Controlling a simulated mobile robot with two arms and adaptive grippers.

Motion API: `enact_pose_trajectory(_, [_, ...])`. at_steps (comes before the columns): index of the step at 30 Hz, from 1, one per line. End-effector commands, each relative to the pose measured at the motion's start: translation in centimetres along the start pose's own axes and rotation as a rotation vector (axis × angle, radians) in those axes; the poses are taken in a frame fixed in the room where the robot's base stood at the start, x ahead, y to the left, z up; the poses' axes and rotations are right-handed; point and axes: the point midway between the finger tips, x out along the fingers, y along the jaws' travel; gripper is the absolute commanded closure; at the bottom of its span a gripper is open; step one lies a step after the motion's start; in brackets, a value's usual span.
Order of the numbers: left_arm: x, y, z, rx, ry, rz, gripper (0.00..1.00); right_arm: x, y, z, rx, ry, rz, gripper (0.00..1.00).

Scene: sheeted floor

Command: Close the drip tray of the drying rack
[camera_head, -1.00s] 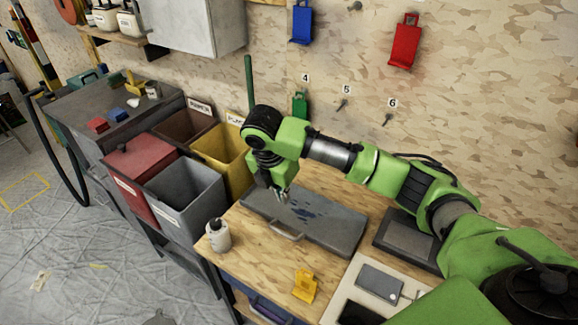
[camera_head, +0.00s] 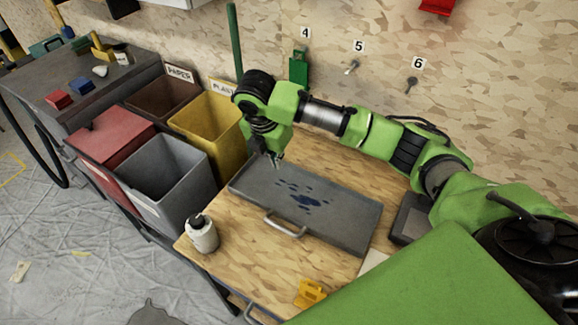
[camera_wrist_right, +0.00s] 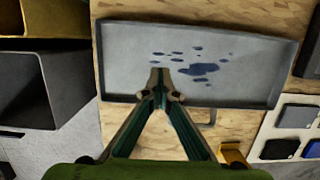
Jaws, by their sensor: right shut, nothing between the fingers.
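A shallow grey tray (camera_head: 345,215) with a raised rim, dark blue spots and a front handle (camera_head: 284,226) lies on the wooden bench. It fits a drip tray; no drying rack is recognisable. The tray also spans the upper part of the right wrist view (camera_wrist_right: 125,60). My right gripper (camera_head: 276,161) is at the tray's back left edge in the head view. In the right wrist view its fingertips (camera_wrist_right: 159,78) meet, empty, over the tray; I cannot tell whether they touch it. The handle is partly hidden behind the fingers there. My left gripper is not in view.
A white bottle (camera_head: 201,234) stands at the bench's left edge and a yellow holder (camera_head: 310,293) at the front. Grey (camera_head: 168,178), yellow (camera_head: 212,130) and red bins stand left of the bench. A green holder (camera_head: 299,68) hangs on the back wall.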

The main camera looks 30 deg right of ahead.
Motion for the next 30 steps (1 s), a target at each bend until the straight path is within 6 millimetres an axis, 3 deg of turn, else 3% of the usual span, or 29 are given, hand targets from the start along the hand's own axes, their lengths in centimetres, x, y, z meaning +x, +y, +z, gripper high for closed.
enact_pose_trajectory(14, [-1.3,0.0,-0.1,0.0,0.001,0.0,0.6,9.3,-0.2,0.0,0.0,0.0,-0.005,1.0])
enact_pose_trajectory(16, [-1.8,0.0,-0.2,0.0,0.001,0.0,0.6,9.2,-0.1,1.6,0.004,-0.003,-0.002,1.0])
enact_pose_trajectory(21, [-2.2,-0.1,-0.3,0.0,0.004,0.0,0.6,9.8,-0.1,3.3,0.001,-0.001,-0.002,1.0])
enact_pose_trajectory(30, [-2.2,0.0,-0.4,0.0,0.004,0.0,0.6,10.0,-0.1,3.9,-0.001,-0.001,-0.001,1.0])
